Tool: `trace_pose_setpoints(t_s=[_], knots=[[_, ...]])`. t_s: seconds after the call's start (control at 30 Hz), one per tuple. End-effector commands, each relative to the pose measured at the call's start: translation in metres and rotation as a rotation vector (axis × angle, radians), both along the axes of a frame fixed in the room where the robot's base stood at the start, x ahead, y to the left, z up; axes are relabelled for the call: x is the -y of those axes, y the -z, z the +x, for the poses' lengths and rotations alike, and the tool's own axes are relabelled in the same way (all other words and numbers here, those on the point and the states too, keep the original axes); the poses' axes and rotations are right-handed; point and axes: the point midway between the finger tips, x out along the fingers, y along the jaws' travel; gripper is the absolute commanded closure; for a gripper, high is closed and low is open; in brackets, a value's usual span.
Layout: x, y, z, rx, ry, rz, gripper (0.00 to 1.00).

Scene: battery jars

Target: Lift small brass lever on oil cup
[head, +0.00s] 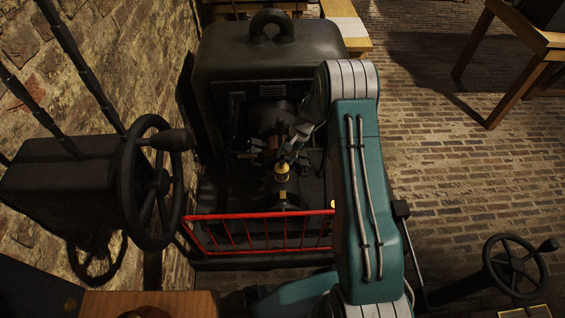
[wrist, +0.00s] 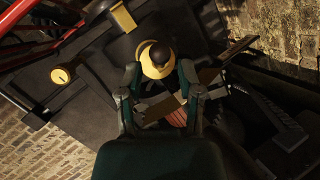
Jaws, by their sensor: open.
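The brass oil cup (head: 282,171) stands on the dark machine (head: 265,60), just behind the red railing, in the head view. In the wrist view the yellow brass cup (wrist: 147,51) shows with a dark round knob (wrist: 160,54) over it. I cannot make out the small lever for certain. My gripper (head: 287,152) reaches down beside the cup from the upper right in the head view. In the wrist view my gripper (wrist: 161,82) has its fingers apart, one on each side below the cup. I cannot tell whether either finger touches it.
A red railing (head: 262,233) runs along the machine's front. A large black handwheel (head: 153,183) stands at left, and another handwheel (head: 515,266) stands at lower right. A brass gauge-like disc (wrist: 62,75) lies left in the wrist view. Brick floor (head: 460,170) is open at right.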

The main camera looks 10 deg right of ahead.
Motion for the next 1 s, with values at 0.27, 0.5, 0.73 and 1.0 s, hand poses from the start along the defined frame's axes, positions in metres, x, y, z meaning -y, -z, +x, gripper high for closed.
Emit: trace_pose_setpoints(t_s=[0.27,0.5,0.73,1.0], knots=[[-0.013,0.027,-0.004,0.0,0.001,0.0,0.53],[-0.014,0.029,-0.004,0.001,0.0,-0.001,0.53],[-0.014,0.029,-0.004,0.0,0.001,0.0,1.0],[-0.015,0.028,-0.005,-0.001,-0.001,0.001,1.0]])
